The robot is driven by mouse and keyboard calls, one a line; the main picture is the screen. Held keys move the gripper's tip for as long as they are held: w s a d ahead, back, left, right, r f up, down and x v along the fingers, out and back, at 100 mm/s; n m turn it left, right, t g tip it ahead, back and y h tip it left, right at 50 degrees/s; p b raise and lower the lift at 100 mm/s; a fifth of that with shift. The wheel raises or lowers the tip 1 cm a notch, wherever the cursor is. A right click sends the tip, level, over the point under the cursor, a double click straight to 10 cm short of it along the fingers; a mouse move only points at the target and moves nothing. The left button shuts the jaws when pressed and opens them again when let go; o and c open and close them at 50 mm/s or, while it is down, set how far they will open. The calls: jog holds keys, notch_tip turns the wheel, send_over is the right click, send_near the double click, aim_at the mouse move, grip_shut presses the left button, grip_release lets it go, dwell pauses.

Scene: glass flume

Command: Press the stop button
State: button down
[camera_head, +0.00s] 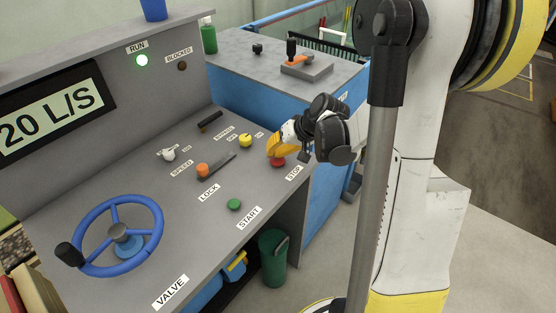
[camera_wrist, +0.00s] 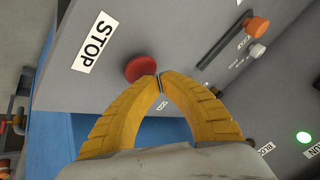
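The red stop button (camera_head: 278,162) is on the sloping grey console, beside the STOP label (camera_head: 294,173). In the wrist view the red button (camera_wrist: 140,68) shows just beyond the fingertips, with the STOP label (camera_wrist: 97,42) to its left. My gripper (camera_head: 278,150) has yellow fingers and is right over the button in the head view. In the wrist view the fingertips of my gripper (camera_wrist: 158,76) meet, with nothing between them. They overlap the button's edge in the picture; I cannot tell whether they touch it.
The RUN lamp (camera_head: 142,60) is lit green. The display (camera_head: 50,112) reads 20 L/S.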

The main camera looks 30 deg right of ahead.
aim_at(274, 159)
jog(key=shift+f+b, duration=0.5)
jog(key=shift+f, duration=0.05)
dwell(0.5)
jog(key=shift+r, duration=0.15)
jog(key=shift+r+p, duration=0.75)
jog(key=shift+r, duration=0.1)
notch_tip(274, 159, up, 6)
jog(key=p, duration=0.4)
jog(key=shift+r+p, duration=0.1)
jog(key=shift+p, duration=0.25)
